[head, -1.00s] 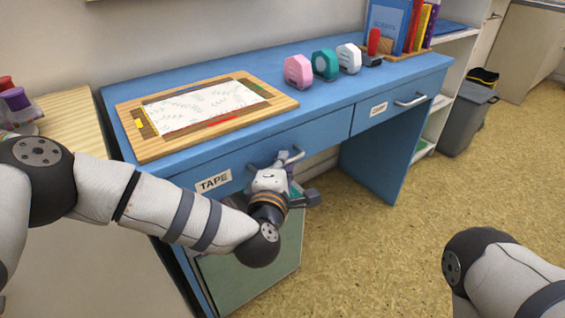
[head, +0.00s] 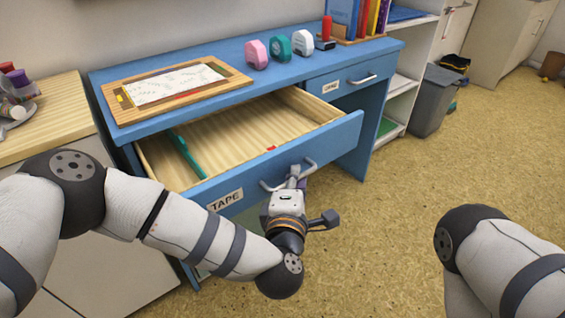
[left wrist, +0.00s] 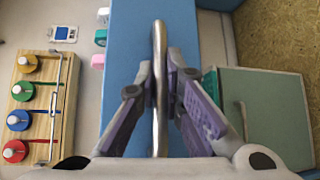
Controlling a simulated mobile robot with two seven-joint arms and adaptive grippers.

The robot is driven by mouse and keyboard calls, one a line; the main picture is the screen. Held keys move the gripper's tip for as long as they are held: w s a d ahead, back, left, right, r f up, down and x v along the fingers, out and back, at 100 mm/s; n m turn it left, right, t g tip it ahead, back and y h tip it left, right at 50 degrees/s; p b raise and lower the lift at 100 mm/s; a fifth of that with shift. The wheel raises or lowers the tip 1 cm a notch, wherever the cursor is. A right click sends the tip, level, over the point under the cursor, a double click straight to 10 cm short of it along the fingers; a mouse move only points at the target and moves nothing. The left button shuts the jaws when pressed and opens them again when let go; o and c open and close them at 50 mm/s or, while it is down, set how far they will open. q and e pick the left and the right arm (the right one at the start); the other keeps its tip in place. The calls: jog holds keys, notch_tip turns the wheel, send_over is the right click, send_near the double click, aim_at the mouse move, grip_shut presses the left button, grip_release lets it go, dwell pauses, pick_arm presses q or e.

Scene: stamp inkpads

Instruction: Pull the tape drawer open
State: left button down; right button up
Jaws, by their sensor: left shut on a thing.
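The tape drawer (head: 335,132) of the blue desk is pulled out, with its wooden inside showing and a label reading TAPE (head: 225,199) on its blue front. Its metal bar handle (head: 311,165) also shows in the left wrist view (left wrist: 159,65), running between the fingers. My left gripper (head: 297,180) is shut on the handle, its purple-padded fingers (left wrist: 164,92) on either side of the bar. A green item (head: 188,155) and a small red item (head: 271,148) lie in the drawer. My right gripper is out of view; only part of that arm shows.
A framed board (head: 178,84) lies on the desktop (head: 240,62), with pink (head: 256,53), teal (head: 280,47) and white (head: 302,42) tape dispensers behind. A second drawer (head: 358,75) is shut. A grey bin (head: 433,103) stands right of the desk. Floor at right is clear.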

pick_arm(q)
jog(key=shift+s+d+p, duration=0.15)
jog(key=shift+s+d, duration=0.45)
jog(key=shift+s, duration=0.25)
jog(key=shift+s+d+p, duration=0.15)
jog(key=shift+s+d, duration=0.45)
jog(key=shift+s, duration=0.2)
jog(key=c, duration=1.7)
grip_release()
jog(key=shift+s, duration=0.1)
jog(key=v, duration=1.2)
